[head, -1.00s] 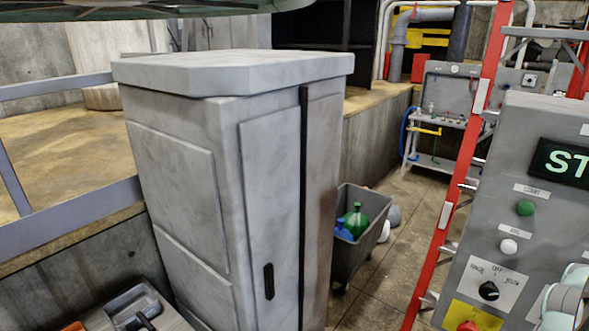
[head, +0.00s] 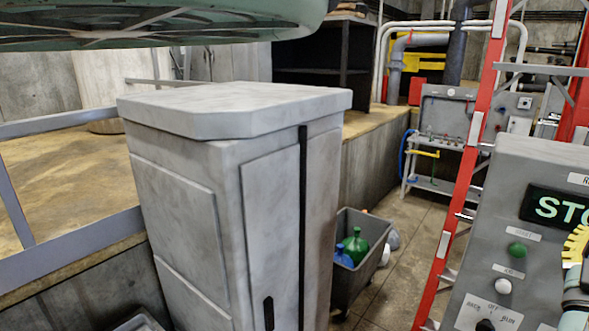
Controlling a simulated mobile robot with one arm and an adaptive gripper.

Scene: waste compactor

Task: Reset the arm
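My gripper's fingers do not show. Teal and black arm parts (head: 574,300) stand at the right edge in the head view, in front of the grey control panel (head: 510,235). The panel has a lit green display (head: 556,207) whose letters "STO" show before the picture edge cuts it. Below it are a green button (head: 517,250), a white button (head: 503,286) and a selector switch (head: 485,325) cut by the bottom edge. A yellow toothed part (head: 577,243) sits beside the arm; I cannot tell what it belongs to.
A tall grey cabinet (head: 235,200) fills the centre left. A grey bin (head: 349,279) with green and blue bottles stands behind it. A red ladder (head: 467,170) rises left of the panel. Bare floor (head: 400,270) lies between bin and ladder. A tool cart (head: 441,130) stands farther back.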

